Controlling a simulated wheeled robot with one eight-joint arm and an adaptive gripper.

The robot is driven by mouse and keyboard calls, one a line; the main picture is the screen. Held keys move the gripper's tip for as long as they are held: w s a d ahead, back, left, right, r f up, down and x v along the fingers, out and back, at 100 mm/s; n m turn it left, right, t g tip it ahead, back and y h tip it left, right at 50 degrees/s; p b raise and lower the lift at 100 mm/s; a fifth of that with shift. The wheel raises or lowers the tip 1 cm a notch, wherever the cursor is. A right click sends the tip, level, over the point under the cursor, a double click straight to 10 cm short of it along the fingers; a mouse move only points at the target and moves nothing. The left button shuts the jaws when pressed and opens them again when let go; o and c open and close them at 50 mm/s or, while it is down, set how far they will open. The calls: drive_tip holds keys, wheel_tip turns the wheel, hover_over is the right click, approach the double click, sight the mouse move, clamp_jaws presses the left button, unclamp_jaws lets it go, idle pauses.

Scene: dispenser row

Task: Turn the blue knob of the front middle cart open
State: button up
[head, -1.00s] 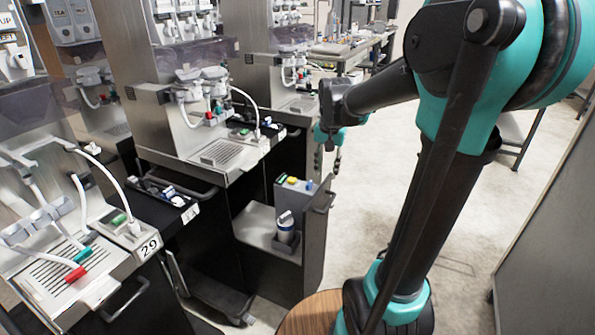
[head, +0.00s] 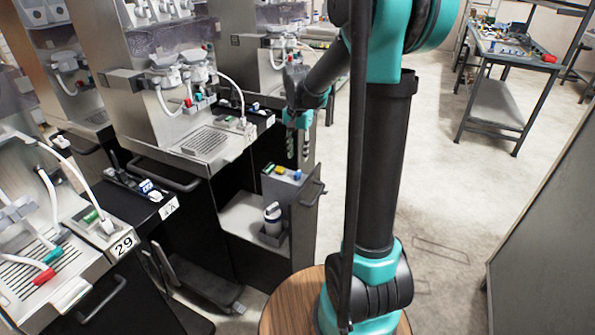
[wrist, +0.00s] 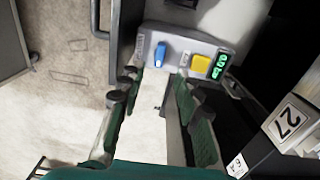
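The blue knob (wrist: 160,54) sits on the grey control panel (wrist: 178,40) of the cart, left of a yellow button (wrist: 200,65) and a green lit display (wrist: 219,66) in the wrist view. In the head view the small blue knob (head: 298,175) is at the right end of the panel, on the cart (head: 240,225). My gripper (head: 298,153) hangs just above the panel with fingers pointing down. In the wrist view my gripper (wrist: 155,80) is open, with nothing between its fingers; the knob lies just beyond the fingertips, apart from them.
A dispenser machine (head: 165,115) stands behind to the left; a number 27 plate (wrist: 290,118) shows at lower right in the wrist view. The floor (head: 440,200) to the right is clear.

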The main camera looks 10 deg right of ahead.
sight(298, 172)
wheel_tip(298, 172, down, 8)
drive_tip(key=shift+r, duration=0.1)
idle(0.4)
clamp_jaws()
